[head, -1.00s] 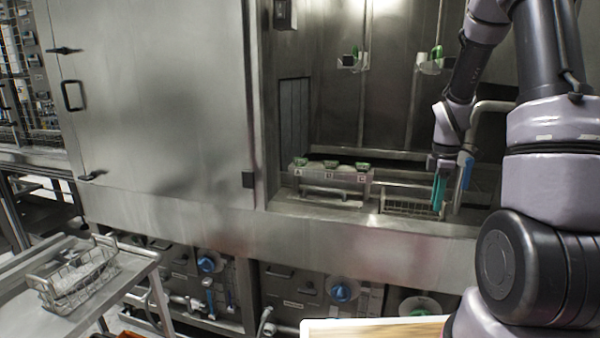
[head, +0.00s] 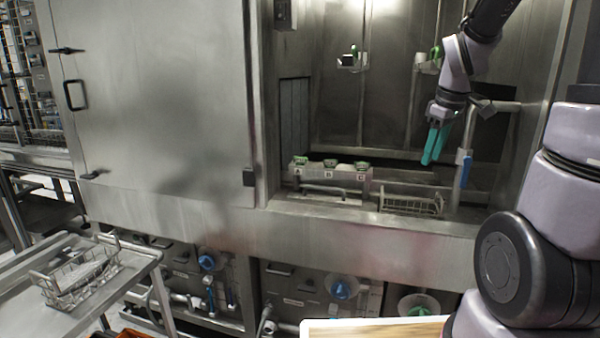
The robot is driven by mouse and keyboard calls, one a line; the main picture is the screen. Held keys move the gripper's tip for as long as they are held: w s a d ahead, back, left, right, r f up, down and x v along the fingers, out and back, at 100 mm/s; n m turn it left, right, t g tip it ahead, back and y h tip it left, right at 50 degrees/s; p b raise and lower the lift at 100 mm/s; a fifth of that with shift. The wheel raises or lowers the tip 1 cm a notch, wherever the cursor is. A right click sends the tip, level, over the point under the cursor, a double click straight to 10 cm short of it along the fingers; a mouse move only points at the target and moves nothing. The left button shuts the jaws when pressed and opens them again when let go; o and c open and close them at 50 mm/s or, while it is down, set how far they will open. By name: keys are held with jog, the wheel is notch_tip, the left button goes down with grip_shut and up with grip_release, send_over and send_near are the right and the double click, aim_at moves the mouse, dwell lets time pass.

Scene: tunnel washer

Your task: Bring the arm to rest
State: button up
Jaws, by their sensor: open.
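My gripper (head: 431,161) hangs in the open bay of the steel washer (head: 160,130), in the upper right of the head view. Its teal fingers point down and a little left. They are parted slightly, with nothing visible between them. The fingers are above a wire basket (head: 411,207) on the bay floor and apart from it. A pipe with a blue handle (head: 466,168) stands just right of the fingers in the picture. My arm reaches in from the right and is bent.
A block marked A, B and C (head: 328,175) with green-topped parts sits left of the basket. Fixtures (head: 352,60) hang on the bay's back wall. A cart (head: 25,285) with a wire basket (head: 75,278) stands at lower left. A pale-edged board (head: 375,328) shows at the bottom.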

jog(key=s+a+r+m+t+y, duration=0.1)
jog(key=s+a+r+m+t, duration=0.3)
jog(key=s+a+r+m, duration=0.3)
jog(key=shift+s+a+r+m+y, duration=0.25)
jog(key=shift+s+r+m, duration=2)
jog(key=shift+s, duration=1.55)
jog(key=shift+r, duration=0.1)
